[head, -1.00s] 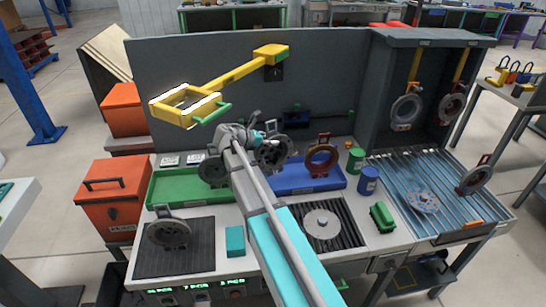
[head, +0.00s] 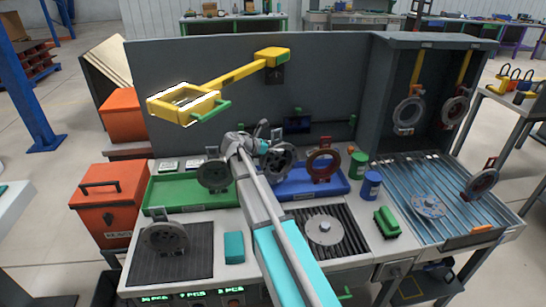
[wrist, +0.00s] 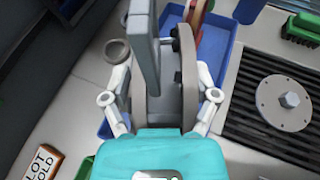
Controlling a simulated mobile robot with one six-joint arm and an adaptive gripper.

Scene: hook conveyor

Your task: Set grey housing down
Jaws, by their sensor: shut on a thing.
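My gripper (head: 262,145) is shut on a grey housing (head: 284,158), a round dark disc with an upright handle. In the wrist view the grey housing (wrist: 187,70) stands on edge between my gripper's fingers (wrist: 163,85). It is at the left end of the blue tray (head: 300,190); whether its bottom touches the tray is hidden. A red-brown housing (head: 323,166) stands in the blue tray to its right. Another grey housing (head: 213,175) stands in the green tray (head: 165,195) to the left. A third grey housing (head: 165,239) is on the black mat at the front left.
A grey flange disc (head: 325,230) lies on the ribbed black mat. Green (head: 358,163) and blue (head: 370,185) cans and a green block (head: 387,222) stand right of the blue tray. A yellow arm fixture (head: 185,104) juts from the back panel above the green tray.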

